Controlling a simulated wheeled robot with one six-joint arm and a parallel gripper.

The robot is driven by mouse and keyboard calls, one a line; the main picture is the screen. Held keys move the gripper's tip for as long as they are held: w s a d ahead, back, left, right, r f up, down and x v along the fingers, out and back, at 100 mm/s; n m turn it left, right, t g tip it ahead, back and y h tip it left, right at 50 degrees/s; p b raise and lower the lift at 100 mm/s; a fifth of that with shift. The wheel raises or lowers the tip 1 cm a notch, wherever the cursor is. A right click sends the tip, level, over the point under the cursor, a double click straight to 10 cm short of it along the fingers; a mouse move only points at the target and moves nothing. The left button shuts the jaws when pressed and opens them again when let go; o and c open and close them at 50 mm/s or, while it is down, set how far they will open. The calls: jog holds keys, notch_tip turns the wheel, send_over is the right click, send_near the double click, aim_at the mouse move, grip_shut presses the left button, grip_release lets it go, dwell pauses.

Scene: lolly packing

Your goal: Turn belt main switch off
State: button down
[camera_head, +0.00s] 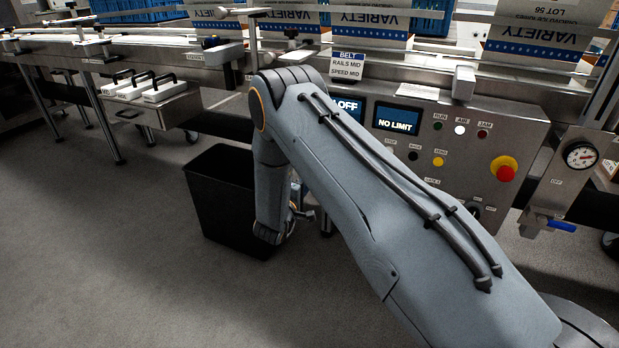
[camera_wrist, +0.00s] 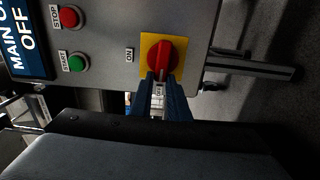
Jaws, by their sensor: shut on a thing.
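The belt main switch (camera_wrist: 163,54) is a red rotary knob on a yellow square plate, seen in the wrist view on a grey panel. An "ON" label stands to its left, and another small label shows below it between my fingers. My gripper (camera_wrist: 162,76) is shut on the red knob from below in that picture. The fingers hide part of the knob's lower edge. A display (camera_wrist: 26,40) at the left edge reads "MAIN O", cut off, with "OFF" below. In the head view my arm hides the switch.
A red STOP button (camera_wrist: 69,17) and a green START button (camera_wrist: 77,62) sit near the switch. In the head view, a control panel (camera_head: 530,135) has a red emergency button (camera_head: 506,172). A black bin (camera_head: 222,190) stands on the floor beside my arm.

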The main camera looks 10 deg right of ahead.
jog(key=shift+a+n, duration=0.15)
jog(key=shift+n, duration=0.25)
jog(key=c, duration=1.7)
grip_release()
jog(key=p+v, duration=0.1)
jog(key=v, duration=0.6)
jog(key=shift+s+a+f+p, duration=0.1)
jog(key=shift+s+a+p, duration=0.05)
jog(key=shift+s+p, duration=0.2)
